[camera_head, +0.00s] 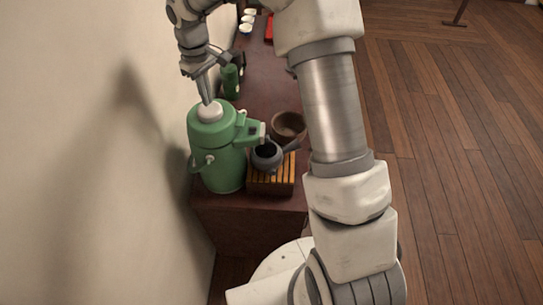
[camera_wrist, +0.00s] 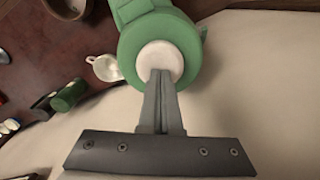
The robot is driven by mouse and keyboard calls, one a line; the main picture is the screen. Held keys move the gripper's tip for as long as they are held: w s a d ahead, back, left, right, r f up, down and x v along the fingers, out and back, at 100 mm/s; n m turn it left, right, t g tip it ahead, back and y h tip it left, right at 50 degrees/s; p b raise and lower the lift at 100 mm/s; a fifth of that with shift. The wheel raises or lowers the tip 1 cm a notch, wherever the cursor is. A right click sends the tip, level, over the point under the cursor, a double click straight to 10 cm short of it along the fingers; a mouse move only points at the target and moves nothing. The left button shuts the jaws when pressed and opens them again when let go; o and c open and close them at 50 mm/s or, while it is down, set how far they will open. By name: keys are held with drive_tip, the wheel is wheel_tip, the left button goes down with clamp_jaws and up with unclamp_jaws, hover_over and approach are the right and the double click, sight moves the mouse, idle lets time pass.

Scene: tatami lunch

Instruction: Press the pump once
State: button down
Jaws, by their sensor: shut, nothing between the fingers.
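A green pump pot (camera_head: 217,160) stands upright on the dark red wooden counter by the wall in the head view. Its white round pump button (camera_head: 210,112) is on top. My gripper (camera_head: 207,101) points down at the button with its fingers shut and empty. In the wrist view, the shut fingertips (camera_wrist: 160,72) overlap the white button (camera_wrist: 165,57), inside the green lid (camera_wrist: 141,40). They look to be at or very near it; I cannot tell whether they touch. A dark grey teapot (camera_head: 267,155) sits on a slatted wooden stand beside the spout.
The slatted stand (camera_head: 270,186) and a brown bowl (camera_head: 288,126) are right of the pot. A green bottle (camera_head: 230,80) and white cups (camera_head: 247,22) stand farther back. A white cup (camera_wrist: 105,67) shows in the wrist view. The wall (camera_head: 90,150) is close on the left.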

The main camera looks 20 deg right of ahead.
sight(209, 108)
drive_tip(key=shift+f, duration=0.15)
drive_tip(key=shift+f+b, duration=1.15)
drive_tip(key=shift+f, duration=0.6)
drive_tip(key=shift+s+r, duration=0.1)
drive_tip(key=shift+r+p, duration=1.35)
drive_tip(key=shift+r, duration=0.4)
wheel_tip(209, 108, up, 5)
drive_tip(key=p, duration=0.4)
drive_tip(key=shift+r, duration=0.55)
